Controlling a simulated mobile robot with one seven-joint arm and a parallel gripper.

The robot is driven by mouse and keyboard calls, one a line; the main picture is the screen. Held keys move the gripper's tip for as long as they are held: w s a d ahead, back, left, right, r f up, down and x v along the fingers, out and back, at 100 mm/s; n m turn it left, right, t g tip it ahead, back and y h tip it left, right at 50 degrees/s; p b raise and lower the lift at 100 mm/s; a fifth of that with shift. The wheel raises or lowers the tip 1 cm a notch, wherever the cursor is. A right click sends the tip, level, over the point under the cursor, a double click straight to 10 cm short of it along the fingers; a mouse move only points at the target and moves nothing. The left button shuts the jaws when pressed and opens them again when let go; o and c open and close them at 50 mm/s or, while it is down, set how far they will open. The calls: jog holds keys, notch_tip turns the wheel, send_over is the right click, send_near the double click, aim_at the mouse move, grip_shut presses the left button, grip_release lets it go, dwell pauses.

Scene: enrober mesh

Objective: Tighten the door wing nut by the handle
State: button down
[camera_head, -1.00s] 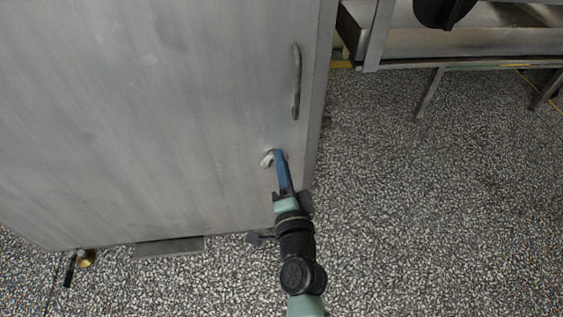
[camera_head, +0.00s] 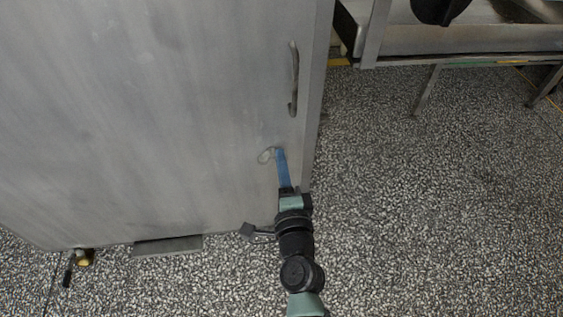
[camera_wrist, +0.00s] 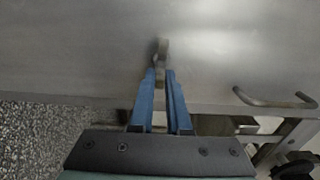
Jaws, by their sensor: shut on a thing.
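The door (camera_head: 150,110) is a large grey metal panel with a vertical bar handle (camera_head: 294,78) near its right edge. The wing nut (camera_head: 266,155) is a small pale metal piece on the door below the handle. My gripper (camera_head: 279,152) has blue fingers and reaches up to the wing nut from below. In the wrist view, the gripper (camera_wrist: 161,84) has its two blue fingers on either side of the wing nut (camera_wrist: 162,50), shut on its near part. The far part sticks out beyond the fingertips. The handle also shows at right in the wrist view (camera_wrist: 275,104).
A metal frame table (camera_head: 450,50) stands at the upper right beyond the door edge. A brass valve with a dark lever (camera_head: 84,258) is low at the left. The speckled floor (camera_head: 430,210) at right is clear.

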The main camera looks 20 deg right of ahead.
jog(key=shift+d, duration=0.1)
jog(key=c, duration=0.9)
grip_release()
jog(key=b+v, duration=0.2)
jog(key=v, duration=1.1)
